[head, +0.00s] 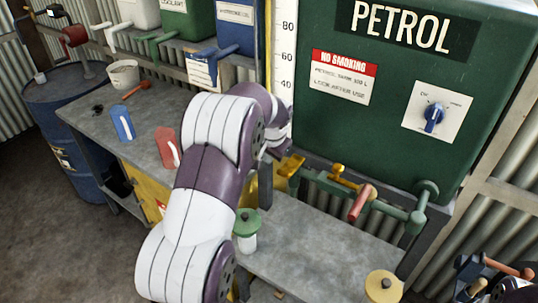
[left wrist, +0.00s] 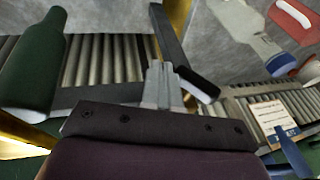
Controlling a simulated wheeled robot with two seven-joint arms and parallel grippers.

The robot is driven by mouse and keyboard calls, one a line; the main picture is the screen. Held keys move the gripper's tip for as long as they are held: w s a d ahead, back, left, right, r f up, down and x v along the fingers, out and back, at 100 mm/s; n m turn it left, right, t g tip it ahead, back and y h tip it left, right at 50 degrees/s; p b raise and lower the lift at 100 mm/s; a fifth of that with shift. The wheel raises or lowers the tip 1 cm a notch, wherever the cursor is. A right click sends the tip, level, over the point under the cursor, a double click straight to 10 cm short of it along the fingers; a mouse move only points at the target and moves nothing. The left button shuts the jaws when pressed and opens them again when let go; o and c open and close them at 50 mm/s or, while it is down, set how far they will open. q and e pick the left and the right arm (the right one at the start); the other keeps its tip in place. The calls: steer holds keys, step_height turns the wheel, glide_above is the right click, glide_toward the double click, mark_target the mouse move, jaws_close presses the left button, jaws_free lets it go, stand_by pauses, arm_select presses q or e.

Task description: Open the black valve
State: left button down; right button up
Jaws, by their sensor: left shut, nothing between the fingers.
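A black lever (left wrist: 172,40), apparently the black valve's handle, slants across the left wrist view in front of a yellow pipe. In the head view a dark upright bar (head: 265,187) beside the yellow pipework looks like the same lever. My left gripper (left wrist: 157,68) is shut and empty, its grey fingertips close beside the lever; I cannot tell if they touch it. In the head view my left arm reaches to the pipework below the petrol tank, and its fingers are hidden. My right gripper is not in view.
The green petrol tank (head: 400,120) stands behind, with a yellow valve (head: 345,183) and a red handle (head: 361,203) on its pipe. A blue drum (head: 68,125) is at left.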

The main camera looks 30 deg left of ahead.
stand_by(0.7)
arm_select(q)
steer(key=shift+w+a+r+p, duration=0.25)
steer(key=shift+a+r+p, duration=0.25)
steer(key=shift+p, duration=0.05)
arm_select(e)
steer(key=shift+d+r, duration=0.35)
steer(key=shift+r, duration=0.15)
arm_select(q)
steer(key=shift+r, duration=0.2)
steer(key=b+v, duration=0.2)
steer(key=v, duration=0.9)
steer(key=shift+s+d+r, duration=0.15)
steer(key=shift+s+d, duration=0.25)
steer(key=shift+d, duration=0.1)
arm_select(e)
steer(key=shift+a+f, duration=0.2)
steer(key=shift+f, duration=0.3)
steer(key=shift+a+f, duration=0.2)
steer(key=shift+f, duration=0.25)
